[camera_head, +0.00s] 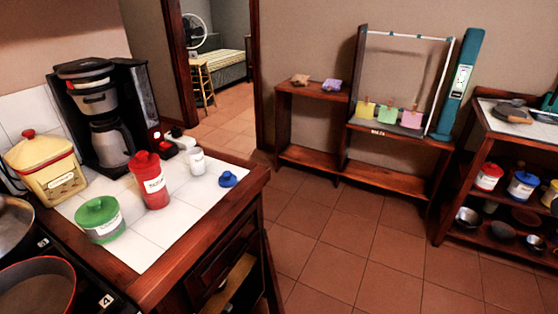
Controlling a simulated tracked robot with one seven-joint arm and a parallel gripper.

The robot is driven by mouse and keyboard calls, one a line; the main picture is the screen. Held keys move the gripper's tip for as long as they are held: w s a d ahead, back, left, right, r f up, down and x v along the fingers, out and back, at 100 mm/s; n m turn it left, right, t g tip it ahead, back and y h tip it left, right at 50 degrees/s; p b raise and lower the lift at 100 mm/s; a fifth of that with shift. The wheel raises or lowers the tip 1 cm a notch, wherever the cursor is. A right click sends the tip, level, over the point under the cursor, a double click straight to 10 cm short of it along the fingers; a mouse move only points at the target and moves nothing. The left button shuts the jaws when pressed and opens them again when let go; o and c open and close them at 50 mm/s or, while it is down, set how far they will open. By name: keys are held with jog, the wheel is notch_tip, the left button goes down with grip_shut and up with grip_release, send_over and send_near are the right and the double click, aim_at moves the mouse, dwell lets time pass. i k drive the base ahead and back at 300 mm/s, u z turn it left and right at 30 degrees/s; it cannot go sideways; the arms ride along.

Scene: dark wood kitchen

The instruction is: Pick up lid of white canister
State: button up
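A small white canister (195,163) with a label stands upright on the white-tiled counter top (155,240), right of the red canister. It is too small in the picture to tell whether a lid sits on it. A loose blue lid (228,179) with a knob lies on the tiles just right of the white canister, close to the counter's wooden edge and apart from the canister. My gripper is not in view.
A red canister (151,183), a green canister (99,220), a yellow canister (46,168) and a coffee maker (103,115) crowd the counter. Pots (36,292) stand at lower left. Shelves (380,135) line the back wall; a rack (500,180) stands right. The tiled floor (355,235) between is open.

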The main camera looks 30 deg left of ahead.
aim_at(228, 180)
jog(key=z, duration=0.55)
jog(key=i, duration=2.55)
jog(key=u, duration=3.95)
